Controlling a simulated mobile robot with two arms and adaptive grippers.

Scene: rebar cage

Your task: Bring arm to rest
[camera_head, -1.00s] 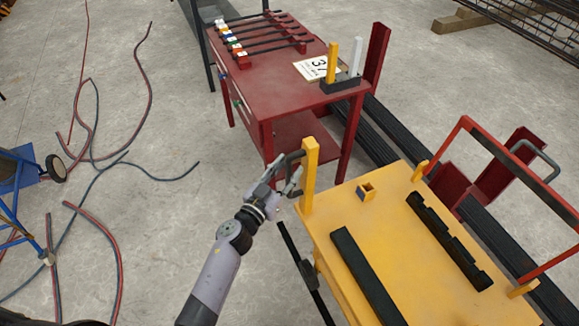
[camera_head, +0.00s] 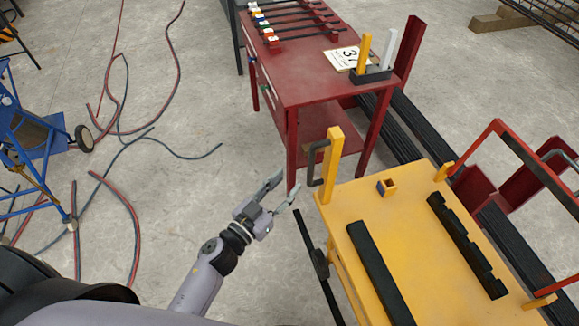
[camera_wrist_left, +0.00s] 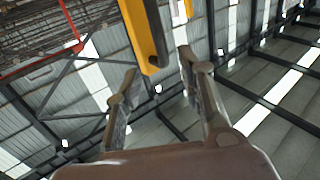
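My left gripper (camera_head: 279,196) is in the middle of the head view, above the floor and to the left of the yellow cart. Its fingers are spread and nothing is between them. The left wrist view also shows both fingers (camera_wrist_left: 160,92) apart, with the building's roof behind. The black handle (camera_head: 316,162) on the yellow post (camera_head: 331,165) stands to the right of the fingers, apart from them. The yellow post (camera_wrist_left: 141,35) also shows at the top of the left wrist view. My right gripper is not in view.
The yellow cart (camera_head: 412,245) carries black bars and a small block (camera_head: 387,187). Behind it stands a red table (camera_head: 305,84) with several rods. A blue cart (camera_head: 35,150) is at the left. Hoses (camera_head: 130,215) lie on the floor, with bare concrete between them and my arm.

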